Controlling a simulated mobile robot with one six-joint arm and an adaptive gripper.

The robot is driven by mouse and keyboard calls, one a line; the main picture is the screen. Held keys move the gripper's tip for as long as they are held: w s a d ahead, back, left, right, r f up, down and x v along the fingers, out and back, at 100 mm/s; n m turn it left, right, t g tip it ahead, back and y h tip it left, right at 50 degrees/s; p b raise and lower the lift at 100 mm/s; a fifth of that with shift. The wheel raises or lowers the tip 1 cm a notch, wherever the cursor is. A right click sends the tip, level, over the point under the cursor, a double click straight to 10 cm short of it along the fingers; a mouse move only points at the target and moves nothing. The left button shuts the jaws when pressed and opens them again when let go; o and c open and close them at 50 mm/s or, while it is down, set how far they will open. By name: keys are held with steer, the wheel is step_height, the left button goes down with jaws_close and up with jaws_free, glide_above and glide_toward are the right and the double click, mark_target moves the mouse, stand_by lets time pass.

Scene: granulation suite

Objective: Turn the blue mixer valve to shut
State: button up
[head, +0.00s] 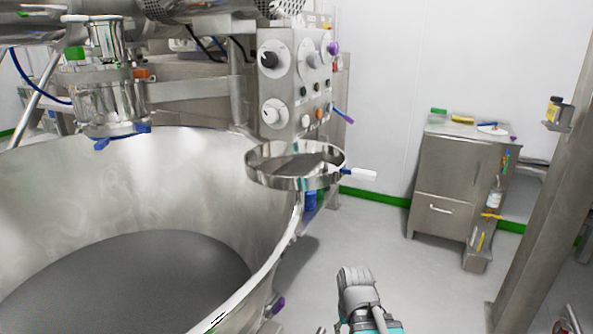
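A blue handle (122,138) sits at the bottom of a steel cylinder (108,98) at the upper left, above the large steel bowl (190,165). A second blue part (310,200) shows just under a steel ring at the bowl's right rim. I cannot tell for sure which of these is the mixer valve, or its exact setting. The end of my arm with my gripper (358,288) is at the bottom centre, right of the bowl and well apart from both blue parts. Its fingers cannot be made out clearly, and nothing is seen held.
A control panel (292,85) with knobs and buttons stands behind the steel ring (262,170), which has a white handle (360,174). A steel cabinet (448,185) with small items on top stands at the right, near a steel post (545,190). The floor between is clear.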

step_height(320, 180, up, 50)
steer(key=p, duration=4.8)
